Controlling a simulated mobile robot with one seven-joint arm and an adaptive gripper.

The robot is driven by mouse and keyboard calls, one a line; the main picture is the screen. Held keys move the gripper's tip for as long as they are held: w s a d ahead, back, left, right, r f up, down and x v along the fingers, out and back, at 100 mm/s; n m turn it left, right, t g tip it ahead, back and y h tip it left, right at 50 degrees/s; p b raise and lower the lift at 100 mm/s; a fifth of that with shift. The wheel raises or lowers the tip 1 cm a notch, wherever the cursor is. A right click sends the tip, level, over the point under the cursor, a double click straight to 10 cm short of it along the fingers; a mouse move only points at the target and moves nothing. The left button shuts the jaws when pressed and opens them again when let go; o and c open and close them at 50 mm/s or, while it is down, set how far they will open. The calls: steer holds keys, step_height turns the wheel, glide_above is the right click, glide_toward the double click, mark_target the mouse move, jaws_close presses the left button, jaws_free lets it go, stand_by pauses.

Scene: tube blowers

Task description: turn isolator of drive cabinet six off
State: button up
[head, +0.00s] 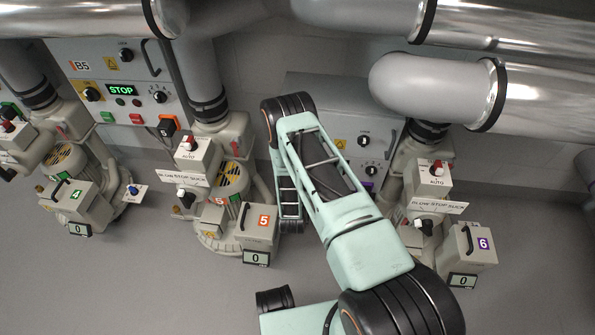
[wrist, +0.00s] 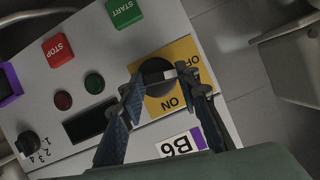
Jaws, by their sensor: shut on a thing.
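In the wrist view the panel of drive cabinet six (wrist: 215,115) appears turned around, with a purple-edged B6 label (wrist: 181,145). Its isolator is a black round knob (wrist: 157,76) on a yellow plate (wrist: 187,52) lettered ON and OFF. A pale bar on the knob points right, toward the OFF lettering. My gripper (wrist: 161,80) is shut on the knob, one finger on each side. In the head view the cabinet (head: 335,95) stands behind my arm, which covers part of its front; my gripper and the isolator are hidden there.
The panel also carries a red STOP button (wrist: 57,50), a green START button (wrist: 124,11), a dark display (wrist: 88,122) and a selector knob (wrist: 28,143). Cabinet B5 (head: 95,60) stands left. Blower units 5 (head: 262,222) and 6 (head: 472,245) flank my arm; large pipes hang above.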

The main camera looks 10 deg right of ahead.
steer(key=shift+w+r+n+h, duration=0.2)
steer(key=shift+w+n+h, duration=0.1)
steer(key=shift+n, duration=0.1)
steer(key=o, duration=1.2)
steer(key=shift+d, duration=0.1)
steer(key=shift+c, duration=0.2)
steer(key=shift+s+f, duration=0.1)
steer(key=v, duration=1.2)
